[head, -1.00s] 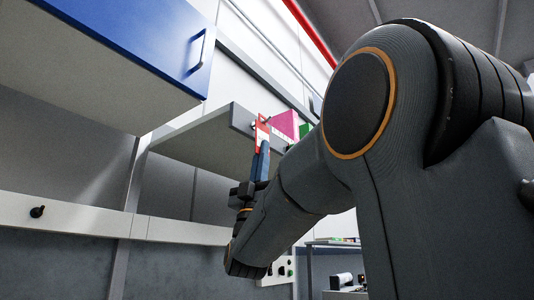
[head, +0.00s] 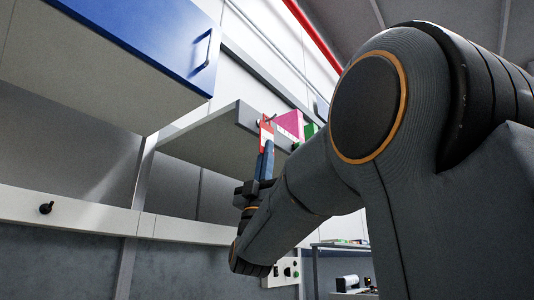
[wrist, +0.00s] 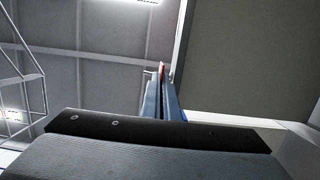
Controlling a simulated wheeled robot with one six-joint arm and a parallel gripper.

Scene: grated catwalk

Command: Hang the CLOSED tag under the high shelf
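The tag (head: 267,134), red with a white patch, stands upright at the tips of my gripper (head: 265,158). The blue fingers look closed on its lower part. In the wrist view the tag (wrist: 162,69) shows edge-on as a thin red strip between the fingertips (wrist: 161,88). Its lettering is not readable. The high shelf (head: 205,142) is a grey board, seen from below. The tag's upper end overlaps the shelf's front edge in the head view, beside a small dark peg (head: 258,121). I cannot tell whether tag and peg touch. In the wrist view the shelf underside (wrist: 250,55) fills the upper right.
A pink box (head: 290,124) and a green item (head: 310,130) are beyond the shelf edge. A blue-fronted cabinet (head: 150,40) hangs at upper left. A rail with a black knob (head: 46,208) runs along the wall below. A lower bench (head: 340,246) stands at the right.

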